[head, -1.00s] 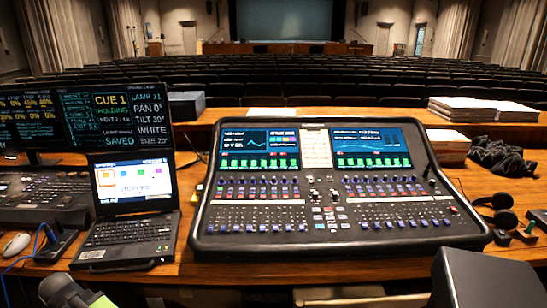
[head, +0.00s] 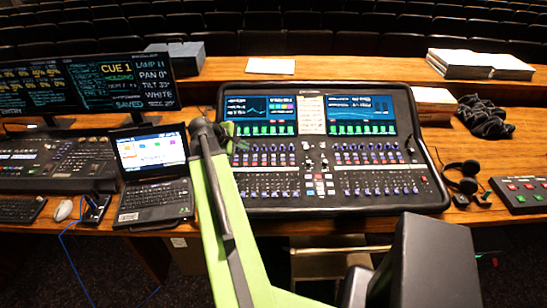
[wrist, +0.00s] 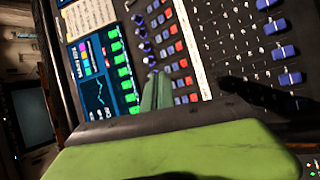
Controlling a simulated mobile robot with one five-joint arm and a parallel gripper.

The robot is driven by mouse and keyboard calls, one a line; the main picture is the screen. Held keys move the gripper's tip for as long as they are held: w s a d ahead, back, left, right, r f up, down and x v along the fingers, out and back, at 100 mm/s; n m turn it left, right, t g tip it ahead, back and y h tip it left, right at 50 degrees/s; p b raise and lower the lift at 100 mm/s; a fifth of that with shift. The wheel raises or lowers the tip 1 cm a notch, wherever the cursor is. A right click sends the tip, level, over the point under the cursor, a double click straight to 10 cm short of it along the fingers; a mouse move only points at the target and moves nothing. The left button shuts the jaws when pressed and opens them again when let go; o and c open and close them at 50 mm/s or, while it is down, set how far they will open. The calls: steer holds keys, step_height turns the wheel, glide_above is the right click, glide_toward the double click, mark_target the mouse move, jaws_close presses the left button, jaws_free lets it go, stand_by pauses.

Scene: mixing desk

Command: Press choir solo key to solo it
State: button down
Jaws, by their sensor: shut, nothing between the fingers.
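The mixing console (head: 330,205) stands on the wooden desk, with two screens and rows of small coloured keys above its faders. It fills much of the wrist view (wrist: 215,85), turned on its side. Red and blue keys (wrist: 179,63) run in columns there. The key labels are too small to read, so I cannot tell which is the choir solo key. My gripper (head: 229,130) is over the console's left part, by the lower edge of the left screen. In the wrist view its green fingers (wrist: 156,90) are shut and empty, near the keys; contact cannot be told.
A laptop (head: 155,180) stands close to the console's left. Monitors (head: 90,82) and a lighting desk (head: 55,160) are further left. Headphones (head: 462,178), a small button box (head: 522,193) and black cloth (head: 485,117) lie to the right. Paper stacks (head: 480,63) sit on the rear ledge.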

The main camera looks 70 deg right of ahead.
step_height(320, 180, up, 2)
steer(key=g, duration=0.2)
glide_above(274, 159)
steer(key=a, duration=0.2)
steer(key=shift+w+a+n+h, duration=0.1)
steer(key=shift+n+h, duration=0.2)
steer(key=shift+h, duration=0.1)
steer(key=f+b, duration=0.8)
steer(key=shift+w+d+f+b, duration=0.2)
steer(key=shift+d+f+b, duration=0.1)
steer(key=shift+d, duration=0.05)
steer(key=shift+f, duration=0.1)
stand_by(0.8)
steer(key=shift+d+f+b, duration=0.1)
steer(key=shift+f+b, duration=0.35)
steer(key=shift+b, duration=0.05)
